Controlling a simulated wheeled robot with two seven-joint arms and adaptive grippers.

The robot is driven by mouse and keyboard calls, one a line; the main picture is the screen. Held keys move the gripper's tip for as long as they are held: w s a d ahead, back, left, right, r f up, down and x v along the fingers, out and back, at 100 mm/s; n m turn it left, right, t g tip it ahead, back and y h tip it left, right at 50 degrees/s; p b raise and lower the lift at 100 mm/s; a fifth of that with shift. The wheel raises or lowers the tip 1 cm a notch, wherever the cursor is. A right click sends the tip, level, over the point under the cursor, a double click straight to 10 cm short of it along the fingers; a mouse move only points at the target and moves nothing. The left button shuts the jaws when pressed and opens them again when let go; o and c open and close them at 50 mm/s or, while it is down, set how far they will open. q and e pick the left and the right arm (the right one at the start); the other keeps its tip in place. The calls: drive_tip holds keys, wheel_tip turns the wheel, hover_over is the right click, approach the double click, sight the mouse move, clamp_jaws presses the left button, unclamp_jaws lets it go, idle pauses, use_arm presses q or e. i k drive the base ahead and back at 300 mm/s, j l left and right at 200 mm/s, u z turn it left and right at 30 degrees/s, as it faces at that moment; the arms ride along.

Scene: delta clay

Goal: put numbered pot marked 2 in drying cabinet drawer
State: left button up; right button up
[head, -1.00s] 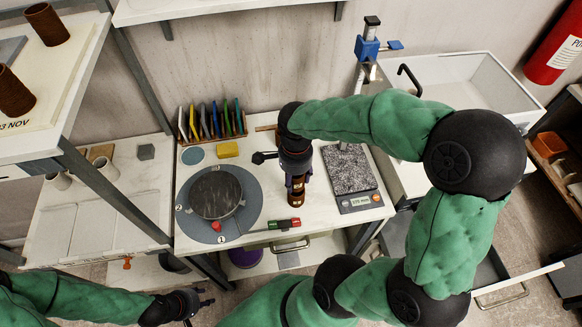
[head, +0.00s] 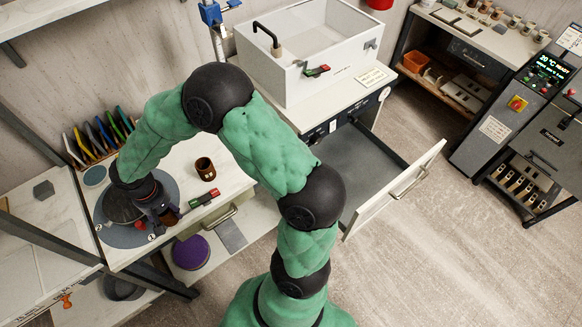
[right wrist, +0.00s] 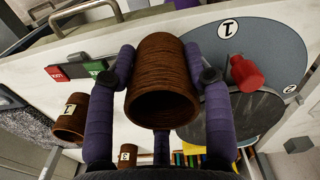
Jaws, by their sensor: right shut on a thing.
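My right gripper (head: 165,216) is at the front edge of the round grey turntable, shut on a brown pot (head: 173,215). In the right wrist view the ribbed brown pot (right wrist: 163,80) sits between my purple fingers, mouth towards the camera; no number shows on it. Two other brown pots, marked 1 (right wrist: 70,115) and 3 (right wrist: 127,155), stand on the table; one pot (head: 205,169) shows in the head view. A pulled-out grey drawer (head: 365,165) with a white front is open and looks empty, below the white sink unit. My left gripper is out of view.
A red-and-green block (head: 204,198) lies near the table's front edge. The turntable (head: 118,236) carries number marks and a dark disc. The sink (head: 310,60) stands above the drawer. Open floor (head: 420,250) lies right of the drawer.

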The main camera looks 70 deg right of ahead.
sight(360, 182)
drive_tip(key=k+l+z, duration=0.1)
drive_tip(key=k+z, duration=0.15)
drive_tip(key=k, duration=0.45)
drive_tip(key=i+l+z, duration=0.1)
drive_tip(key=z, duration=0.4)
drive_tip(key=i+l+z, duration=0.15)
drive_tip(key=z, duration=0.3)
drive_tip(key=i+l+z, duration=0.15)
drive_tip(key=z, duration=0.35)
drive_tip(key=i+l, duration=0.25)
drive_tip(key=i, duration=0.1)
